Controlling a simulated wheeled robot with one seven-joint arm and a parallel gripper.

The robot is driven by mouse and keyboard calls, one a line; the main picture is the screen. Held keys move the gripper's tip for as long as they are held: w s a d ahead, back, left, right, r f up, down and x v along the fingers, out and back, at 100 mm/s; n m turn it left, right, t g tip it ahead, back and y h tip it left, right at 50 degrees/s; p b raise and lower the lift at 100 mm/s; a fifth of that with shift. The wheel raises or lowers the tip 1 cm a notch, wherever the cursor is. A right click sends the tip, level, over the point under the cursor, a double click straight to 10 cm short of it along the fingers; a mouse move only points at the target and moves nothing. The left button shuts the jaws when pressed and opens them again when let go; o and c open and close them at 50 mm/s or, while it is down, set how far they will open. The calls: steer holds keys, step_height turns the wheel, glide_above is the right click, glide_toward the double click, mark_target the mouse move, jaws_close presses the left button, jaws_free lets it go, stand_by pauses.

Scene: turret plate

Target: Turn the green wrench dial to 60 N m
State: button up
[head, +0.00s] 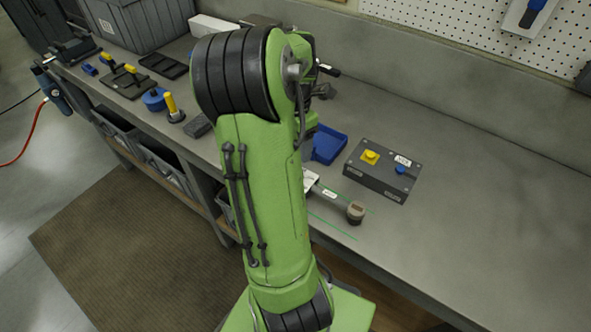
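No green wrench dial can be made out in the head view. A dark bar with a small white label (329,193) lies on the bench between two thin green lines. A round beige-and-dark piece (356,211) sits at its near right end. The bar's far left end runs behind my green arm, beside a white piece (310,181) that is partly hidden. I cannot tell whether this is the wrench, and no scale can be read. My gripper is hidden behind my raised arm, so its fingers do not show.
A dark grey box (383,183) with a yellow knob (370,157) and a blue knob (401,170) stands right of my arm. A blue tray (328,145) is behind. Tools and a grey crate (137,25) fill the left. The bench's right side is clear.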

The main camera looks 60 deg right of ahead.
steer(key=f, duration=0.4)
steer(key=f+b, duration=0.1)
steer(key=f, duration=0.4)
steer(key=shift+s+a, duration=0.1)
steer(key=shift+s, duration=0.1)
steer(key=c, duration=1.1)
